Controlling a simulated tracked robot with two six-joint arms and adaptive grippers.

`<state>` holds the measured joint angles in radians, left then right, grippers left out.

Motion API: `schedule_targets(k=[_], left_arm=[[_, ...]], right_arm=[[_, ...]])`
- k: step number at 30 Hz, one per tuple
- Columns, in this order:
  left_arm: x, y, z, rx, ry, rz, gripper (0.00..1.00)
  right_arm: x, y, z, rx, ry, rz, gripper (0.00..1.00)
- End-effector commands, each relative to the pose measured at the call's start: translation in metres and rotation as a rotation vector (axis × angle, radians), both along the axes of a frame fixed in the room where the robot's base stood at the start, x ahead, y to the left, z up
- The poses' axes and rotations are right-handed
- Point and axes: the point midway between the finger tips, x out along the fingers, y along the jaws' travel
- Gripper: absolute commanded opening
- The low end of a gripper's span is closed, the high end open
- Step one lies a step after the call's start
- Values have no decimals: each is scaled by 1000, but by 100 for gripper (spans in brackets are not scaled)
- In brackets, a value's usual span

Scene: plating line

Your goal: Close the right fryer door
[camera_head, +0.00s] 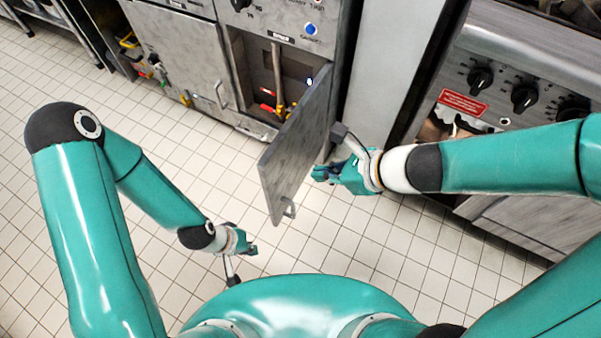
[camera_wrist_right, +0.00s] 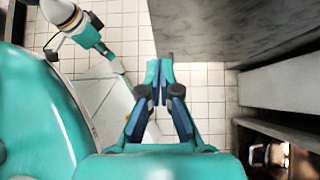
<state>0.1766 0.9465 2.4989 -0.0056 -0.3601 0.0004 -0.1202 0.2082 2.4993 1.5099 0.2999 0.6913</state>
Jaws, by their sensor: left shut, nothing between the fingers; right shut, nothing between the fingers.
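The right fryer door (camera_head: 296,145) is a grey metal panel that stands open, swung out from the fryer cabinet toward me. Its handle (camera_head: 289,208) is at the lower free end. The open compartment (camera_head: 268,80) behind it shows pipes with red and yellow parts. My right gripper (camera_head: 318,174) is shut and empty, just right of the door's outer face; I cannot tell whether it touches. In the right wrist view the gripper (camera_wrist_right: 160,65) has its fingertips together beside the large grey door panel (camera_wrist_right: 205,30). My left gripper (camera_head: 252,248) is shut and empty, low over the floor left of the door.
The left fryer door (camera_head: 185,50) is closed. A grey panel (camera_head: 390,70) stands right of the open door, then a cooker with black knobs (camera_head: 525,97) and a red label (camera_head: 462,103). The tiled floor (camera_head: 180,145) in front of the left fryer door is clear.

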Motion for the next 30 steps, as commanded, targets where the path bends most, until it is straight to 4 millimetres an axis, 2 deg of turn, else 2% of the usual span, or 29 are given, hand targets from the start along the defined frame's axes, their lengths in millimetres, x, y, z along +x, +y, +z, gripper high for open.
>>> schedule_targets(k=[5, 16, 18, 22, 30], left_arm=[[0, 0, -20, 0, 0, 0, 0], [0, 0, -69, 0, 0, 0, 0], [0, 0, -61, 0, 1, 0, 0], [0, 0, -60, 0, 0, 0, 0], [0, 0, -60, 0, 0, 0, 0]], right_arm=[[7, 14, -22, -1, 2, 4, 0], [33, 60, -75, -2, 2, 2, 0], [39, 70, -67, -2, 0, 4, 0], [47, 83, -66, -2, 0, 0, 0], [52, 93, -66, -1, 0, -2, 0]])
